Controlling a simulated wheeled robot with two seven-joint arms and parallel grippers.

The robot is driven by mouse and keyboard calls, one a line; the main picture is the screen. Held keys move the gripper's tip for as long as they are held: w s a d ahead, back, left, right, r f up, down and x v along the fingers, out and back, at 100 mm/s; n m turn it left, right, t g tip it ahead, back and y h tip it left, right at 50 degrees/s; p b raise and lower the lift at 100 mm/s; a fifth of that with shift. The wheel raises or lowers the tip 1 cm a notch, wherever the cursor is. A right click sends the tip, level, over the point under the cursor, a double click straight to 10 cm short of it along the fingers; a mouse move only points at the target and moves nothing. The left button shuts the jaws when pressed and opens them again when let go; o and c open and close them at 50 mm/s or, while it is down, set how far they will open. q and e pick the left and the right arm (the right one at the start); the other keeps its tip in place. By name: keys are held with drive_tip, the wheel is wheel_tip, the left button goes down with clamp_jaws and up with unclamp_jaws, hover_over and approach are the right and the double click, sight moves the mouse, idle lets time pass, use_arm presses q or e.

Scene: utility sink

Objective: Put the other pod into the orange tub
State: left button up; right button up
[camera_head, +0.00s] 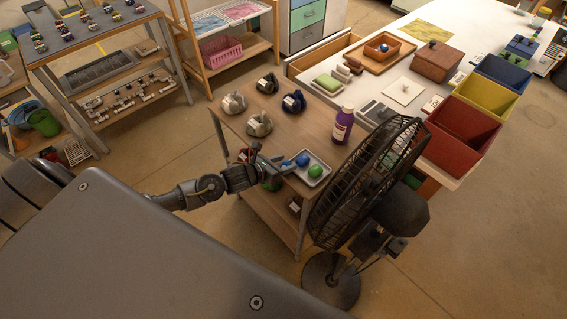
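A blue ball-like pod (303,159) and a green one (315,170) sit at a small pale tray (322,182) on the near end of the wooden cart. A small orange tub (372,51) stands on a brown tray on the white counter at the back, with a small blue round thing (384,47) in it. My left gripper (288,164) reaches in from the left, right beside the blue pod at the tray's left edge. Its fingertips are too small to tell whether they are open or touch the pod. My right gripper is out of view.
A black fan (365,185) stands close to the right of the tray. A purple bottle (342,125) and several metal pots (259,123) are on the cart (297,127). Red (462,133), yellow and blue bins line the counter's front edge. A lidded brown box (437,64) stands right of the tub.

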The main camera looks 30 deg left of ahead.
use_arm(q)
drive_tip(key=shift+r+p, duration=0.5)
drive_tip(key=shift+r, duration=0.05)
drive_tip(key=shift+b+v, duration=1.6)
drive_tip(key=shift+v, duration=4.35)
drive_tip(key=shift+f, duration=0.1)
